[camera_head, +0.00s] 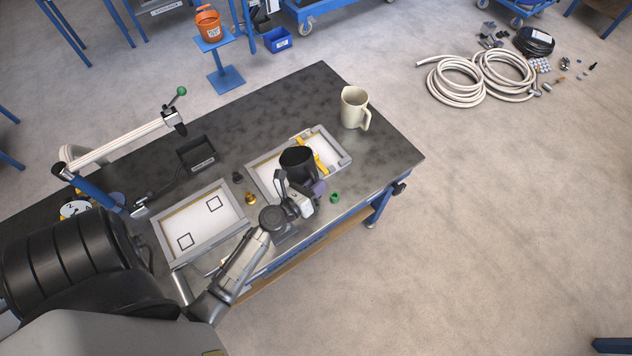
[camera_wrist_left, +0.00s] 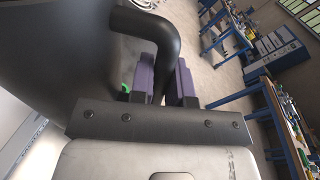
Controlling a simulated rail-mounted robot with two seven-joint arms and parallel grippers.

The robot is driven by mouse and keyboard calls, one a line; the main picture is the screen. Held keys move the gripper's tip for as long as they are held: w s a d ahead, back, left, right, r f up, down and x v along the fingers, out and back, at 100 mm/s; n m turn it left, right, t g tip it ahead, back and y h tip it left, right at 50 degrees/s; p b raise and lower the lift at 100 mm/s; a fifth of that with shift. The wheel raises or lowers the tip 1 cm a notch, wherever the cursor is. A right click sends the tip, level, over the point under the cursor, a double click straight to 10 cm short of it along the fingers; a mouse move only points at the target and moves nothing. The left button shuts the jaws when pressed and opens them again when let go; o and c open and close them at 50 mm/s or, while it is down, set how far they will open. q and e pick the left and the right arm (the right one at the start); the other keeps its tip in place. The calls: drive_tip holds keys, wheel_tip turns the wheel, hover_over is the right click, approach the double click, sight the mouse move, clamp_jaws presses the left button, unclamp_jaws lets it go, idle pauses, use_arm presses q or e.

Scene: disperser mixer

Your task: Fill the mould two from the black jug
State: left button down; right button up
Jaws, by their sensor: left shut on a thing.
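The black jug (camera_head: 297,160) is over the right-hand mould frame, and hides part of it. My left gripper (camera_head: 305,188) is shut on the jug's handle; in the left wrist view the black handle (camera_wrist_left: 165,45) passes between the purple finger pads and the jug body (camera_wrist_left: 55,50) fills the upper left. I cannot tell the jug's exact tilt, and no stream shows. The right-hand mould frame (camera_head: 257,181) is grey with a white inside and a yellow bar (camera_head: 322,152). A left-hand mould frame (camera_head: 175,257) has two dark squares on its white inside. No label shows which is mould two.
A cream jug (camera_head: 354,106) stands behind the right-hand frame. A black tray (camera_head: 196,152), a brass piece (camera_head: 250,197) and a green piece (camera_head: 335,197) are on the dark table (camera_head: 300,95). A jointed white arm (camera_head: 120,143) rises at the left. The table's back middle is clear.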

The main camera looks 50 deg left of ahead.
sight(315, 177)
use_arm(q)
drive_tip(key=shift+a+r+n+h+p, duration=0.15)
drive_tip(key=shift+a+r+n+p, duration=0.15)
drive_tip(key=shift+r+n+p, duration=0.9)
drive_tip(key=shift+a+r+n+h+p, duration=0.2)
drive_tip(key=shift+r+n+p, duration=0.3)
drive_tip(key=shift+p, duration=1.35)
drive_tip(key=shift+f+b, duration=0.3)
drive_tip(key=shift+b, duration=0.05)
drive_tip(key=shift+w+a+r+p, duration=0.1)
drive_tip(key=shift+r+p, duration=0.05)
drive_tip(key=shift+p, duration=0.2)
drive_tip(key=shift+a+r+n+p, duration=0.15)
drive_tip(key=shift+a+n+p, duration=0.15)
drive_tip(key=shift+n+p, duration=0.35)
drive_tip(key=shift+g, duration=0.3)
drive_tip(key=shift+a+r+p, duration=0.1)
drive_tip(key=shift+a+p, duration=0.05)
drive_tip(key=shift+p, duration=0.4)
drive_tip(key=shift+a+n, duration=0.15)
drive_tip(key=shift+n, duration=0.1)
